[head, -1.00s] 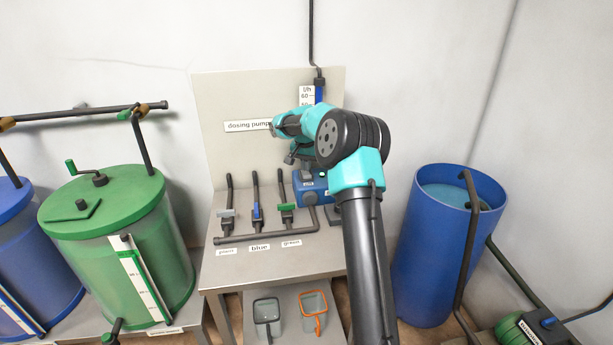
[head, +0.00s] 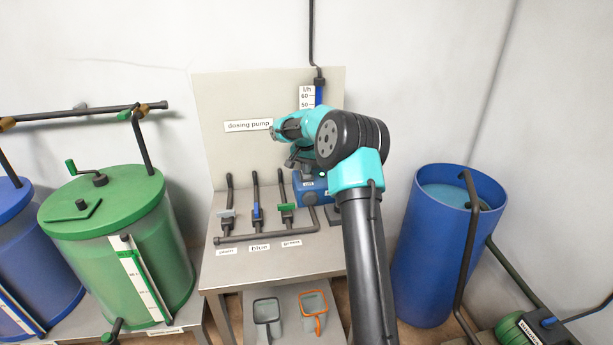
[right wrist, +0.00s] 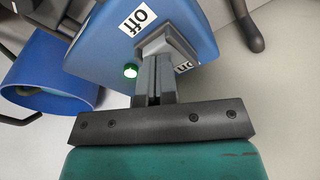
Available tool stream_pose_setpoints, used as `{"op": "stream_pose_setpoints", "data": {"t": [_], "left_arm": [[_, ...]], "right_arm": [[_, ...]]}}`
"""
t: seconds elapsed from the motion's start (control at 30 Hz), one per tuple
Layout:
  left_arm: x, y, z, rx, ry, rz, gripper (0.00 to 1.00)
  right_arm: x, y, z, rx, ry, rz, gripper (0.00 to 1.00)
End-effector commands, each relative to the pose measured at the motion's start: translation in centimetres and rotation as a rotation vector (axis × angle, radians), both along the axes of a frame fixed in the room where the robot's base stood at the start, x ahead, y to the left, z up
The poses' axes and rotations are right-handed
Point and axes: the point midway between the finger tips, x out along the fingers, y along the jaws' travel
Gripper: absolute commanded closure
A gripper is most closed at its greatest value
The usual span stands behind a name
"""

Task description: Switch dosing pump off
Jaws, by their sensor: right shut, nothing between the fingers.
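The blue dosing pump (head: 303,193) sits on the grey bench below the "dosing pump" sign, partly hidden behind my right arm. In the right wrist view its blue housing (right wrist: 97,57) carries an "Off" label (right wrist: 138,18), a second label (right wrist: 184,66) partly covered and upside down, and a bright green lamp (right wrist: 130,70). My right gripper (right wrist: 154,68) is shut and empty, its fingers against or just in front of the pump's face between the labels. The switch itself cannot be clearly told from the fingers. My left gripper is out of view.
Three valve levers (head: 257,208) on a dark pipe stand left of the pump. A green tank (head: 115,240) is at the left, a blue barrel (head: 420,270) at the right. Two jugs, grey (head: 267,318) and orange-rimmed (head: 313,305), sit on the lower shelf.

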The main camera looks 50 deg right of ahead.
Motion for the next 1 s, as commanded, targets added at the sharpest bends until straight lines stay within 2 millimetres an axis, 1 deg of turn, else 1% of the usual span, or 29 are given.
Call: {"op": "stream_pose_setpoints", "data": {"t": [0.7,0.87,1.0], "left_arm": [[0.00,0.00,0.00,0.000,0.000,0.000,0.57],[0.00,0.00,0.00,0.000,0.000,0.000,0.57],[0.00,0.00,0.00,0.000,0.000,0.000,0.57]], "right_arm": [[-0.01,0.00,-0.86,0.000,0.000,0.000,1.00],[0.00,0.00,-0.64,-0.001,-0.001,0.000,1.00],[0.01,0.01,0.08,0.000,0.000,0.000,1.00]]}}
